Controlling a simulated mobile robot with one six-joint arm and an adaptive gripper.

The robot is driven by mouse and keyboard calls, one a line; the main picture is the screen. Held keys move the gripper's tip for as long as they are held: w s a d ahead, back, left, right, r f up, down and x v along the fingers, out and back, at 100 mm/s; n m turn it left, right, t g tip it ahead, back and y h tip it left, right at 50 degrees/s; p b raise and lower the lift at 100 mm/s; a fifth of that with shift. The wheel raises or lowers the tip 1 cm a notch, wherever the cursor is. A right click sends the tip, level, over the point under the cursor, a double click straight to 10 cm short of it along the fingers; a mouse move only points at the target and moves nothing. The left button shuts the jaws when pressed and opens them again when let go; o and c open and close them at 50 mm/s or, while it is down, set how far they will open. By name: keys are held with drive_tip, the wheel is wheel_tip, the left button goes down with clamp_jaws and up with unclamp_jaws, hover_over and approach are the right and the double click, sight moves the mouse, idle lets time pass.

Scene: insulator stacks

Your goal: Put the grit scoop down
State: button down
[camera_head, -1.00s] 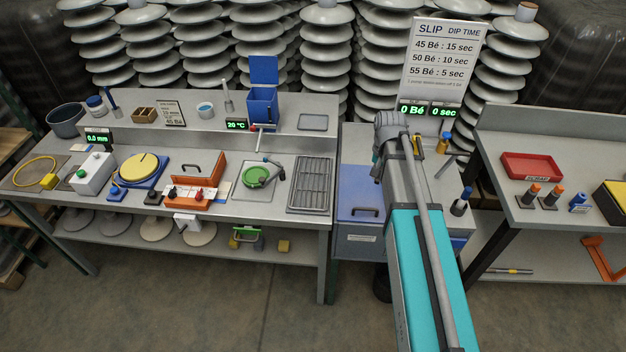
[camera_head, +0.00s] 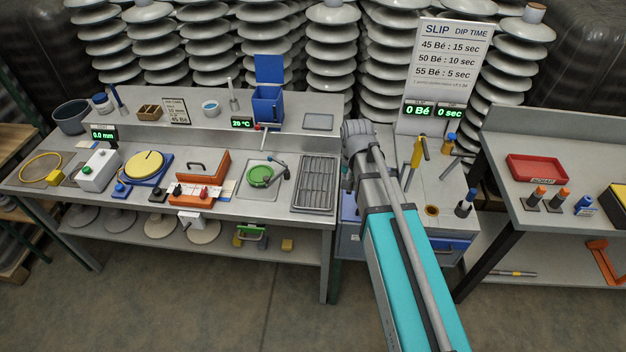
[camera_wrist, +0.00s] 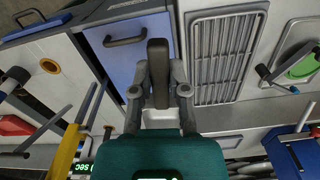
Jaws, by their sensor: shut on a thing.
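My gripper (camera_wrist: 159,78) is shut on a dark brown bar-like piece (camera_wrist: 158,56), which I take to be the grit scoop's handle. A pale part (camera_wrist: 160,117) shows between the finger bases; I cannot tell whether it belongs to the scoop. The scoop's full shape is hidden. The held piece appears over the edge of a blue lid with a dark handle (camera_wrist: 125,42), beside the metal bench with the slatted grate (camera_wrist: 225,55). I cannot tell whether it touches anything. In the head view my arm hides the gripper and scoop.
The slatted grate (camera_head: 316,183) and sink with a green disc (camera_head: 260,176) are left of my arm. A blue bin (camera_head: 267,106) stands behind.

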drive_tip(key=s+a+n, duration=0.1)
drive_tip(key=s+a, duration=0.4)
drive_tip(key=a, duration=0.2)
drive_tip(key=shift+a+n, duration=0.2)
drive_tip(key=shift+n, duration=0.1)
drive_tip(key=shift+w, duration=0.1)
drive_tip(key=b, duration=0.9)
hover_over(313, 194)
drive_tip(key=f, duration=0.9)
drive_tip(key=shift+s+d, duration=0.2)
drive_tip(key=shift+s, duration=0.2)
drive_tip(key=shift+r, duration=0.1)
drive_tip(key=shift+w+a+f+b, duration=0.15)
drive_tip(key=shift+w+f+b, duration=0.25)
drive_tip(key=shift+f+b, duration=1.6)
drive_tip(key=shift+f, duration=0.05)
